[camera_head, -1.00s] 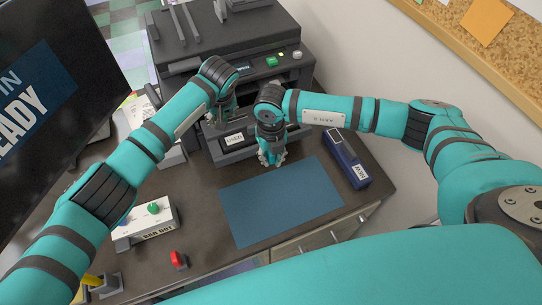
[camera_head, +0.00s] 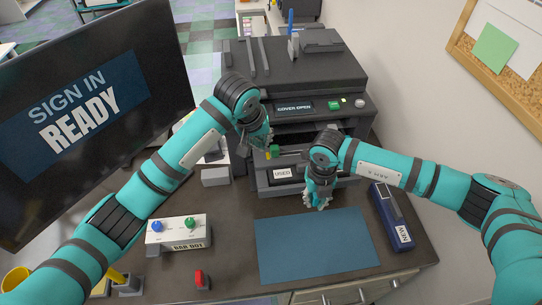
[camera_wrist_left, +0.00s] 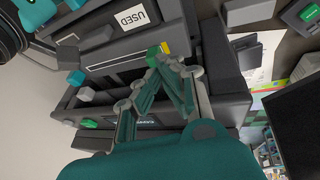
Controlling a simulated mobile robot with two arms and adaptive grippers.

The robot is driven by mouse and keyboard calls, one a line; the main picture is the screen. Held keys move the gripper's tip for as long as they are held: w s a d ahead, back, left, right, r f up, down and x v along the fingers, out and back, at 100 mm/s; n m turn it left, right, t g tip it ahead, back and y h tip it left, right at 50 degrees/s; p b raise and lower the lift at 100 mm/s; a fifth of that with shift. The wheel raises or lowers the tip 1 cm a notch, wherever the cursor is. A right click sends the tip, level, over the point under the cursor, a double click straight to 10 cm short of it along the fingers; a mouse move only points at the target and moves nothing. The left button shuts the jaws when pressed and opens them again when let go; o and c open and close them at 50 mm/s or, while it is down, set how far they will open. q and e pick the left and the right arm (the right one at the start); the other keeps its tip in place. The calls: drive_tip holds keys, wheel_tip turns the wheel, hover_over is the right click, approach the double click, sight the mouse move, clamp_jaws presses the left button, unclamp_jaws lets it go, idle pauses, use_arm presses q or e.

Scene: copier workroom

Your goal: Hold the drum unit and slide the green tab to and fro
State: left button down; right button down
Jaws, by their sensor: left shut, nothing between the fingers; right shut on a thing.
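The drum unit (camera_head: 262,178) is dark grey with a white USED label and sits at the front of the open copier. It also shows in the left wrist view (camera_wrist_left: 103,43). The green tab (camera_head: 274,151) is on its top, beside a yellow mark; the left wrist view shows the tab (camera_wrist_left: 153,51) too. My left gripper (camera_head: 268,143) is shut and empty, its fingertips (camera_wrist_left: 165,62) right at the tab; contact is unclear. My right gripper (camera_head: 318,203) is shut at the unit's front right, hiding the part it grips.
A blue NEW unit (camera_head: 391,216) lies at right, beside a blue mat (camera_head: 315,245). A white BAR OUT box (camera_head: 178,232) with blue and green knobs and a red switch (camera_head: 202,280) are at front left. A monitor (camera_head: 90,110) stands at left. The copier (camera_head: 310,75) reads COVER OPEN.

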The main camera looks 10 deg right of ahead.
use_arm(q)
drive_tip(key=a+t+h, duration=0.1)
drive_tip(key=a+h, duration=0.2)
drive_tip(key=a, duration=0.6)
use_arm(e)
drive_tip(key=shift+a+r, duration=0.1)
drive_tip(key=shift+a, duration=0.15)
use_arm(q)
drive_tip(key=shift+m, duration=0.3)
drive_tip(key=x, duration=1)
drive_tip(key=shift+s+d+f, duration=0.1)
drive_tip(key=shift+d+f, duration=0.05)
drive_tip(key=shift+f, duration=0.1)
use_arm(e)
drive_tip(key=shift+d, duration=0.1)
use_arm(q)
drive_tip(key=d, duration=0.2)
drive_tip(key=shift+d+r, duration=0.15)
drive_tip(key=shift+d, duration=0.75)
drive_tip(key=d, duration=1.2)
drive_tip(key=shift+w+d, duration=0.25)
drive_tip(key=shift+d, duration=0.1)
drive_tip(key=shift+a, duration=0.1)
